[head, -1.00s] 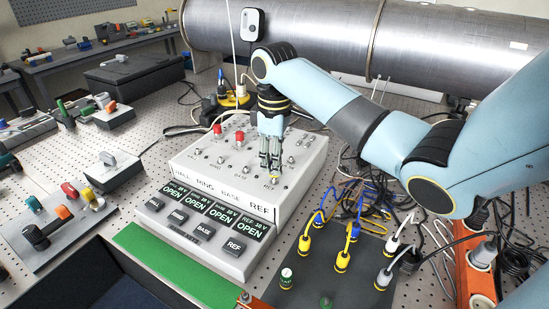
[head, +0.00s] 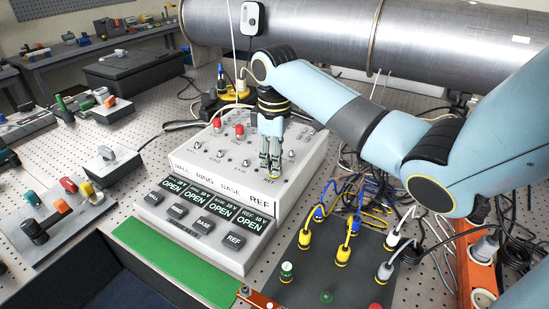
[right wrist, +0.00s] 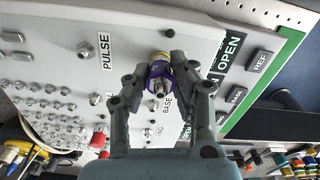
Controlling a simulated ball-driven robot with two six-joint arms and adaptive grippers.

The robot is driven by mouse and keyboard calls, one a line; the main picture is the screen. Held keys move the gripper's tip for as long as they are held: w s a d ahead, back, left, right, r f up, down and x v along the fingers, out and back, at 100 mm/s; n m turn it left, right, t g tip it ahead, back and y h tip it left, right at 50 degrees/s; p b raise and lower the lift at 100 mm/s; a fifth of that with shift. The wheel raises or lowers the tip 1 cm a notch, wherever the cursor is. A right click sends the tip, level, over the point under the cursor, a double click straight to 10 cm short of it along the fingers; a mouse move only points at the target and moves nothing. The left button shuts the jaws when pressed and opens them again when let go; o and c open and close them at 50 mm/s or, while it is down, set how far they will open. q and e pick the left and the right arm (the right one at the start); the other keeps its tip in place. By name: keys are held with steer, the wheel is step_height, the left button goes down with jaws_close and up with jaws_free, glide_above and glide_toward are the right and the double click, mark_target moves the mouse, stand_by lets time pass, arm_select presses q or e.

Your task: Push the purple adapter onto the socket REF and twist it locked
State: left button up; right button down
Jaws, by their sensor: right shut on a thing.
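My right gripper (head: 270,168) points down over the front right corner of the white panel box (head: 292,172), near the REF label. In the right wrist view, its two fingers (right wrist: 160,82) are closed on the sides of the purple adapter (right wrist: 157,71), which has a silver connector on its end. I cannot tell whether the adapter is seated on the socket REF, which is mostly hidden. The REF display (head: 253,226) reads OPEN. My left gripper is not in view.
Red caps (head: 239,130) stand on other sockets of the box. Several cables with yellow plugs (head: 342,256) stand on a dark mat (head: 312,291) at the front right. A large metal pipe (head: 320,40) runs behind. A green strip (head: 165,253) lies in front of the box.

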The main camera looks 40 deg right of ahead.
steer(key=shift+f, duration=0.2)
steer(key=shift+r+m+p, duration=0.2)
steer(key=shift+m+p, duration=0.2)
steer(key=shift+p, duration=0.15)
steer(key=m, duration=0.4)
steer(key=shift+s+f, duration=0.1)
steer(key=shift+f, duration=0.15)
steer(key=shift+m, duration=0.5)
steer(key=m, duration=0.4)
steer(key=shift+s+a+f+m, duration=0.1)
steer(key=shift+m, duration=0.2)
